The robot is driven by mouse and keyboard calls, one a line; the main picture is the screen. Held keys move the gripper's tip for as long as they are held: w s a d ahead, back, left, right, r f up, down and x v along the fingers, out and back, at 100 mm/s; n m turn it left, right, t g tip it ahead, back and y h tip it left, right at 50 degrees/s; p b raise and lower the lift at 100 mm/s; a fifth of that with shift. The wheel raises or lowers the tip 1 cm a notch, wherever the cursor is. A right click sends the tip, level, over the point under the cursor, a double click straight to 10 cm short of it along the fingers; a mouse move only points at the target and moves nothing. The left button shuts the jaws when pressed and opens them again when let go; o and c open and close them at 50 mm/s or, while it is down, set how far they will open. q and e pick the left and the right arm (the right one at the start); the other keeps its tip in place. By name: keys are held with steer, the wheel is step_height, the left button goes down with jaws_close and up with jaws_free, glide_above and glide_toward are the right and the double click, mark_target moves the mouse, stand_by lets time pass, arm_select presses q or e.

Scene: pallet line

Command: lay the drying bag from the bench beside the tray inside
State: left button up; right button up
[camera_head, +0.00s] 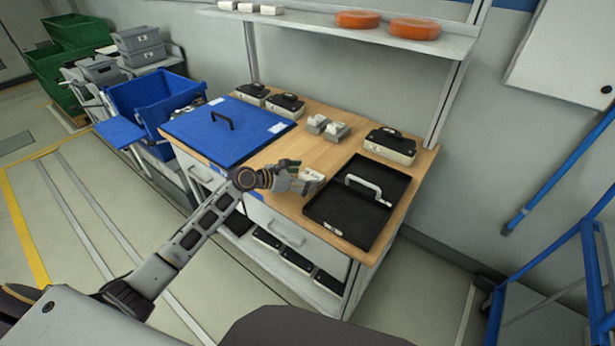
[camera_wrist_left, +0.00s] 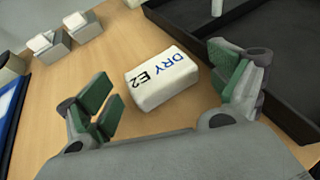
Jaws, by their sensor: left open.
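The drying bag (camera_wrist_left: 162,76) is a small white block-like pouch marked "DRY E2". It lies on the wooden bench beside the black tray (camera_wrist_left: 196,40). In the head view the bag (camera_head: 313,176) shows just left of the tray (camera_head: 340,212), partly behind my gripper. The tray is shallow, with a light handle across it, and no bag shows in it. My left gripper (camera_head: 290,176) is open and low over the bench. In the left wrist view its green-padded fingers (camera_wrist_left: 168,92) stand apart, with the bag ahead between them, not gripped. My right gripper is not in view.
A blue lid-like panel (camera_head: 225,132) with a black handle lies on the bench's left. Small grey blocks with white tops (camera_head: 327,127) and black-topped boxes (camera_head: 390,145) stand behind. A shelf (camera_head: 350,30) on posts spans the back. Blue bins (camera_head: 155,95) stand left.

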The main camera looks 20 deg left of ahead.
arm_select(q)
steer(key=v, duration=0.4)
steer(key=shift+s+a+r, duration=0.1)
steer(key=shift+s+r, duration=0.05)
steer(key=v, duration=0.2)
steer(key=shift+s+a+r, duration=0.1)
steer(key=shift+s+a, duration=0.05)
steer(key=shift+a, duration=0.05)
steer(key=shift+v, duration=1.65)
steer(key=shift+s+r, duration=0.15)
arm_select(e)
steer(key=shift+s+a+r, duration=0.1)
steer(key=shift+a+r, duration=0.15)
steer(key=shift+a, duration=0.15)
